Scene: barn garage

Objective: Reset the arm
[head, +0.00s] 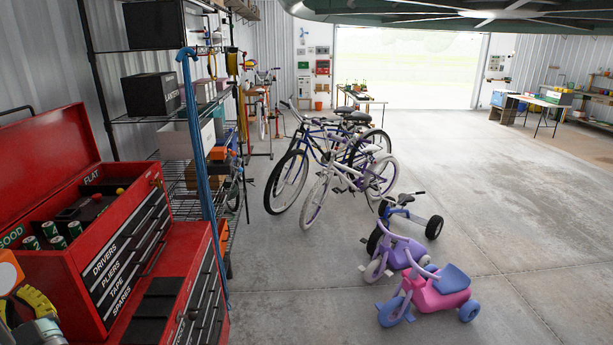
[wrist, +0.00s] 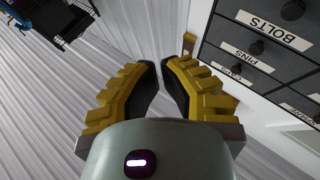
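My gripper (wrist: 160,68) shows in the wrist view as two ridged yellow fingers with black inner pads. They lean towards each other, with a narrow gap at the tips and no object visible between them. Whether this counts as open or shut is unclear. In the head view, part of my gripper (head: 36,306) shows yellow and black at the lower left edge, in front of the red tool chest (head: 58,272). The rest of my arm is mostly out of frame.
Grey labelled drawers (wrist: 258,47) stand at the right in the wrist view. A wire shelf (head: 190,172) is behind the chest.

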